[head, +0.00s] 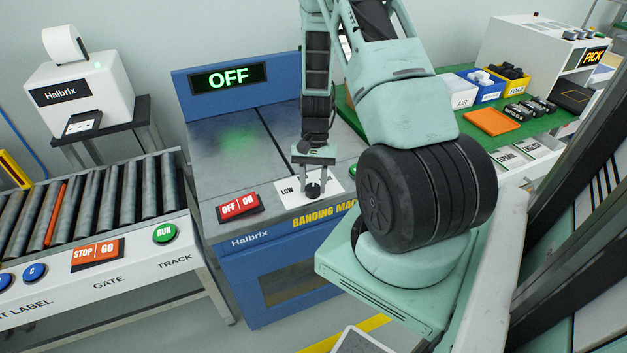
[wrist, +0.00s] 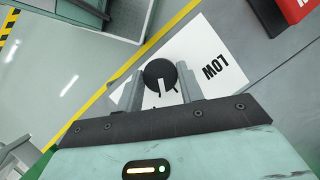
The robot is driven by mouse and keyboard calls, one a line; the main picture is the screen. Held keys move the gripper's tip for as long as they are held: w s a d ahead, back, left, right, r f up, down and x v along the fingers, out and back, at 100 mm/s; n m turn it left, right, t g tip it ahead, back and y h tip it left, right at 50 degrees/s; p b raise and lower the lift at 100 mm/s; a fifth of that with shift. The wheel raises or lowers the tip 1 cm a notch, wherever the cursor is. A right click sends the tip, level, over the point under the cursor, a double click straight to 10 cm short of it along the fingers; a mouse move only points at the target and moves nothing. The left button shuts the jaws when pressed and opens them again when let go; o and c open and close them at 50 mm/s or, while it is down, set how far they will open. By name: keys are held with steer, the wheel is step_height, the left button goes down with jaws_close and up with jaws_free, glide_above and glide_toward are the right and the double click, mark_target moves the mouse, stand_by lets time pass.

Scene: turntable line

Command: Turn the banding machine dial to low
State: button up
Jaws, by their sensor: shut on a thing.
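The blue banding machine (head: 310,235) stands in the middle of the head view, and its display reads OFF. Its black dial (head: 313,189) sits on a white label plate near the front edge, with LOW printed to the left. My gripper (head: 314,180) reaches down over the plate and is shut on the dial. In the wrist view the round dial (wrist: 160,74) lies between my two fingers, with a white pointer mark on it. LOW shows at the right there. Any other words on the plate are hidden or out of view.
A red OFF/ON switch (head: 239,207) sits left of the dial plate. A roller conveyor (head: 90,210) with buttons and a label printer (head: 80,95) are at the left. A green bench (head: 460,130) with small bins is at the right. My arm covers the machine's right side.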

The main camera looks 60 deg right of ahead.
steer(key=n+g+h+p, duration=0.1)
steer(key=n, duration=0.2)
steer(key=shift+w+r+n, duration=0.1)
steer(key=shift+w+n, duration=0.05)
steer(key=shift+n, duration=0.25)
steer(key=n+h, duration=0.1)
steer(key=n, duration=0.2)
steer(key=shift+a+n+g+p, duration=0.15)
steer(key=shift+n+g+p, duration=0.15)
steer(key=shift+g+p, duration=0.1)
steer(key=n+h, duration=0.1)
steer(key=n, duration=0.2)
steer(key=shift+w+a+n+h+p, duration=0.1)
steer(key=shift+n+h+p, duration=0.2)
steer(key=shift+n+h, duration=0.7)
steer(key=shift+n, duration=1.1)
steer(key=o, duration=1)
steer(key=shift+a, duration=0.1)
steer(key=v, duration=1.7)
steer(key=shift+w, duration=0.3)
